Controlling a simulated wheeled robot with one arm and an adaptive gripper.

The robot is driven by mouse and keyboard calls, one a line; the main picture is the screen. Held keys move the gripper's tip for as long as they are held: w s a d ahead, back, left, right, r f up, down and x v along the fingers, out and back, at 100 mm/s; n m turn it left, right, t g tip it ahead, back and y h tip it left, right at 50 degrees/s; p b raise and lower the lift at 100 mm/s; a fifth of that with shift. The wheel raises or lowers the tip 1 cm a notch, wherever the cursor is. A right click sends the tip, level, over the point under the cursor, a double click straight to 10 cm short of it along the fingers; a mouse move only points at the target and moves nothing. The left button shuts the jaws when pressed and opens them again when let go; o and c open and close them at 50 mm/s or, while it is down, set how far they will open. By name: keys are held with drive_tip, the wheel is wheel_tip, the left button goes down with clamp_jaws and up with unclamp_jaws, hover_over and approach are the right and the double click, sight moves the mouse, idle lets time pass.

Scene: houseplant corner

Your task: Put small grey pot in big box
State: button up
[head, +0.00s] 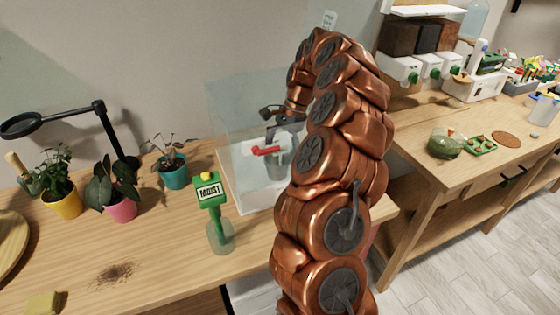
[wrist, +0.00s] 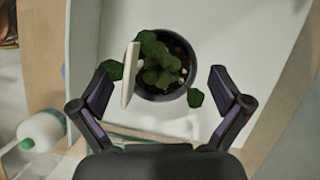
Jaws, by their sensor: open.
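The small grey pot (wrist: 182,93) holds a green leafy plant and stands on a pale floor in the wrist view. In the head view the pot (head: 277,168) shows through the clear walls of the big box (head: 228,118), and it appears to be inside. My gripper (wrist: 161,86) is open, with one finger on each side of the pot's near part and visible gaps to it. A pale flat tag (wrist: 130,73) rises beside the plant, near the left finger. In the head view my gripper (head: 280,130) is above the pot, partly hidden by my arm.
A green "MOIST" meter (head: 209,190) stands in front of the box. Left of it are a teal pot (head: 174,171), a pink pot (head: 122,208), a yellow pot (head: 66,202) and a black lamp (head: 108,130). Spilled soil (head: 115,272) lies on the front table.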

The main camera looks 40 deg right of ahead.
drive_tip(key=shift+v, duration=1.3)
